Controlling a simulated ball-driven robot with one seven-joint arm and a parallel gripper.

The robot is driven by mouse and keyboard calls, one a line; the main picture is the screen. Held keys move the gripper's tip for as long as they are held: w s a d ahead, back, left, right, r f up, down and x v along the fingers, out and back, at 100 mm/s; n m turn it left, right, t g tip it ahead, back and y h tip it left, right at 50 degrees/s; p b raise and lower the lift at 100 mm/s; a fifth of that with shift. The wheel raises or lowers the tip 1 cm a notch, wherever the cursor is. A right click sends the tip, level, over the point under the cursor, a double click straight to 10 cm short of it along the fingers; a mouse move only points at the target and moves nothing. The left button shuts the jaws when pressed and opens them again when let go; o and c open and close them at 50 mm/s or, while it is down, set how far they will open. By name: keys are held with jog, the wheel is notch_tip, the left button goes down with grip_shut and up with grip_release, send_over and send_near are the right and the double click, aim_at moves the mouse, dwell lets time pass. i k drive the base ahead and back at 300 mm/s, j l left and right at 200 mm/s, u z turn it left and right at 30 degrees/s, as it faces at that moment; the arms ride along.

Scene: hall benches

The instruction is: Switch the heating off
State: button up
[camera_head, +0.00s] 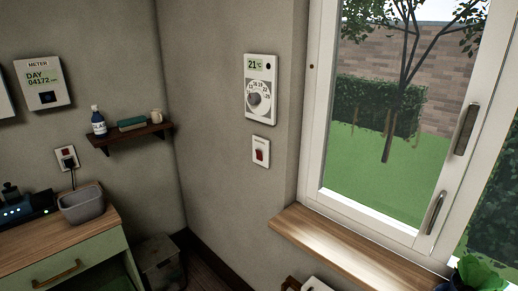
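A white thermostat (261,89) is on the wall left of the window. It has a small display reading 21° and a round dial with numbers around a grey knob (256,99). Below it is a white switch plate (261,151) with a red rocker switch (260,155). Its label is too small to read, and I cannot tell the rocker's position. My gripper is not in the picture.
A window with a wooden sill (350,250) is at the right, with a green plant (478,275) below right. At the left are a shelf (130,136) with a bottle, a meter (43,84), and a cabinet (75,245) bearing a grey tub (82,205).

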aim_at(259, 156)
jog(key=i+j+u, duration=0.1)
jog(key=i+u, duration=0.15)
jog(key=i, duration=2.3)
